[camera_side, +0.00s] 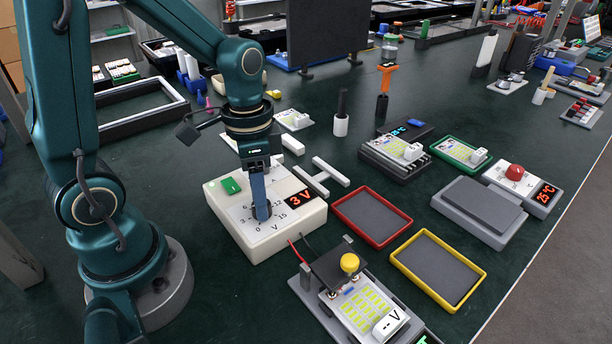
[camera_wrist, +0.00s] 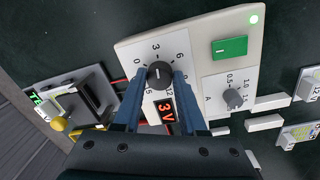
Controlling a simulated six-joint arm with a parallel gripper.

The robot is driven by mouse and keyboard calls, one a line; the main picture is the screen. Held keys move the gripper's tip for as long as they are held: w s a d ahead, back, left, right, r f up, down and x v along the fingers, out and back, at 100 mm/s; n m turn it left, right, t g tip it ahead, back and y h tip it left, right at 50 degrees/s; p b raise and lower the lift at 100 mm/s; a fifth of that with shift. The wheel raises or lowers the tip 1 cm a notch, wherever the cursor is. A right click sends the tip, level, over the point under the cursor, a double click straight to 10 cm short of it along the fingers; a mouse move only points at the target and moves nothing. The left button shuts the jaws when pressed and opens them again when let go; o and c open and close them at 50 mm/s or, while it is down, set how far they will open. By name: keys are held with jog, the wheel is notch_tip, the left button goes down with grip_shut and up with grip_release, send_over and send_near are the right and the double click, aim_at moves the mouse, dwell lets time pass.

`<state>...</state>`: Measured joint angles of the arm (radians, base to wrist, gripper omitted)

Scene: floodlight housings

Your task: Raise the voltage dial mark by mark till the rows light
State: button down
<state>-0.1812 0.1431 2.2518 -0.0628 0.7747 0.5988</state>
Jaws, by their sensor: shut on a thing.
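The white power supply box (camera_side: 243,235) stands on the dark green bench, and its red display (camera_side: 299,198) reads 3 V. The wrist view also shows this display (camera_wrist: 166,112) with 3 V. The black voltage dial (camera_wrist: 159,74) sits among marks 0, 3, 6, 12 and 15. My gripper (camera_wrist: 160,78) is shut on the dial, one finger on each side. A floodlight board (camera_side: 366,308) with pale yellow rows sits in a fixture at the front, its small readout showing a dash and V.
A yellow button (camera_side: 349,263) stands on the fixture, with red and black leads beside it. A red tray (camera_side: 372,217) and a yellow tray (camera_side: 438,269) lie empty to the right. A green switch (camera_wrist: 229,46) and smaller current dial (camera_wrist: 233,97) share the supply's face.

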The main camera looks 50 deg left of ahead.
jog(key=shift+c, duration=2.3)
grip_release()
jog(key=shift+a+r, duration=0.15)
jog(key=shift+r, duration=2.45)
jog(key=shift+w+d+r, duration=0.1)
jog(key=shift+d+r, duration=0.1)
jog(key=shift+r, duration=0.25)
jog(key=s+d+r+n+t, duration=0.2)
jog(key=s+r+n+t, duration=0.1)
jog(key=s+n+t, duration=0.1)
jog(key=shift+s+d+r+t+y, duration=0.3)
jog(key=shift+s+r+t, duration=0.15)
jog(key=shift+t, duration=0.45)
